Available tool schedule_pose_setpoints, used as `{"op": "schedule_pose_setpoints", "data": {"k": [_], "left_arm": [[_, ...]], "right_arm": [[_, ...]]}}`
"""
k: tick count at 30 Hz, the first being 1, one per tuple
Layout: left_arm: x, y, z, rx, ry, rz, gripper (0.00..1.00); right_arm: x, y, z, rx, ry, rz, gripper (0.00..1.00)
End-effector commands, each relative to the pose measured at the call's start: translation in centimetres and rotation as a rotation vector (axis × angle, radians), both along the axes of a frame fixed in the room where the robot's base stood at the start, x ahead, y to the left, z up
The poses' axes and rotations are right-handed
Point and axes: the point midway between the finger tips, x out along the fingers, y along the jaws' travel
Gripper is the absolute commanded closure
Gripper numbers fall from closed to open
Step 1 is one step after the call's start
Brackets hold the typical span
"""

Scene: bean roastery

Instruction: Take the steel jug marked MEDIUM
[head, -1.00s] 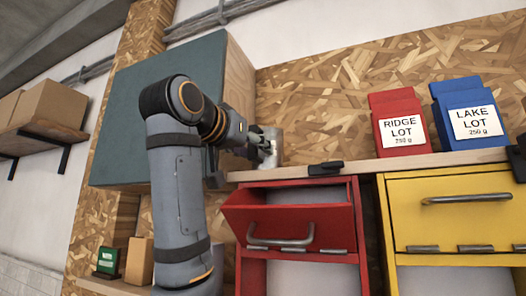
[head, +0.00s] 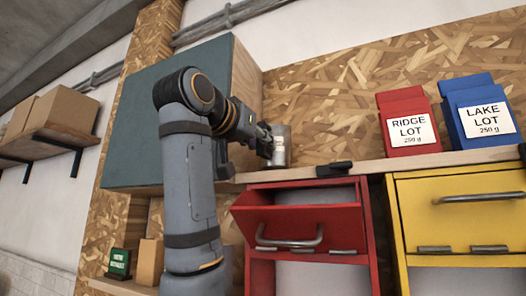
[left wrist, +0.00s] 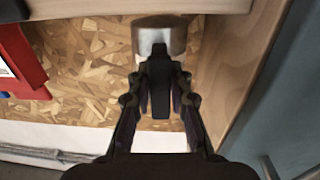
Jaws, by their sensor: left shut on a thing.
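A steel jug (head: 281,146) stands at the left end of the wooden shelf, beside the teal cabinet. Any marking on it is not readable in these views. My left gripper (head: 268,143) reaches in from the left and is shut on the jug. In the left wrist view the jug (left wrist: 160,34) shows as a pale metal shape beyond the closed fingers (left wrist: 160,72), which hide part of it. My right gripper is not in view.
The teal cabinet (head: 160,110) rises close to my left arm. The shelf (head: 358,168) carries a black object (head: 334,168), a red RIDGE LOT bag (head: 405,110) and a blue LAKE LOT bag (head: 482,100). Below, the red bin (head: 285,225) tilts open beside the yellow one (head: 465,215).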

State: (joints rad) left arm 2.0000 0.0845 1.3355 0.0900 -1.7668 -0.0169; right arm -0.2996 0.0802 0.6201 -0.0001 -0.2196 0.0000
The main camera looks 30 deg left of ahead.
Motion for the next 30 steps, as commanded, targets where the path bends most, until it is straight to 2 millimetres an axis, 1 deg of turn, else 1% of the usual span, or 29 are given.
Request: {"op": "schedule_pose_setpoints", "data": {"k": [2, 3, 6, 9, 12, 18, 26, 27, 30], "left_arm": [[-0.2, -0.1, 1.4, 0.001, -0.004, -0.001, 1.00], [-0.2, -0.1, 2.5, 0.000, -0.003, -0.001, 1.00], [-0.2, 0.0, 4.7, 0.001, -0.003, 0.000, 1.00], [-0.3, 0.0, 6.4, 0.001, -0.003, 0.000, 1.00], [-0.2, 0.0, 7.5, 0.001, -0.003, 0.000, 1.00], [-0.1, 0.0, 8.5, 0.001, -0.003, 0.000, 1.00], [-0.1, 0.0, 8.5, 0.001, -0.003, 0.000, 1.00], [-0.1, 0.0, 8.5, 0.001, -0.003, 0.000, 0.85], [-0.1, 0.0, 8.5, 0.001, -0.003, 0.000, 0.99]], "right_arm": [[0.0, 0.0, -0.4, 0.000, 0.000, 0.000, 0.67], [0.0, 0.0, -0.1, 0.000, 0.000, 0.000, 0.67], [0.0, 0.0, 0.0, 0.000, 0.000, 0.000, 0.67], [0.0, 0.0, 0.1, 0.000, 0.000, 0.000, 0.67], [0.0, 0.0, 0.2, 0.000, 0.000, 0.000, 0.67], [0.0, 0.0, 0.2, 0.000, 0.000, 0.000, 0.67], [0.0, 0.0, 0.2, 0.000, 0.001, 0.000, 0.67], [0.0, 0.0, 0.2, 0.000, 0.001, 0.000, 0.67], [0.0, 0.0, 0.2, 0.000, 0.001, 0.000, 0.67]]}}
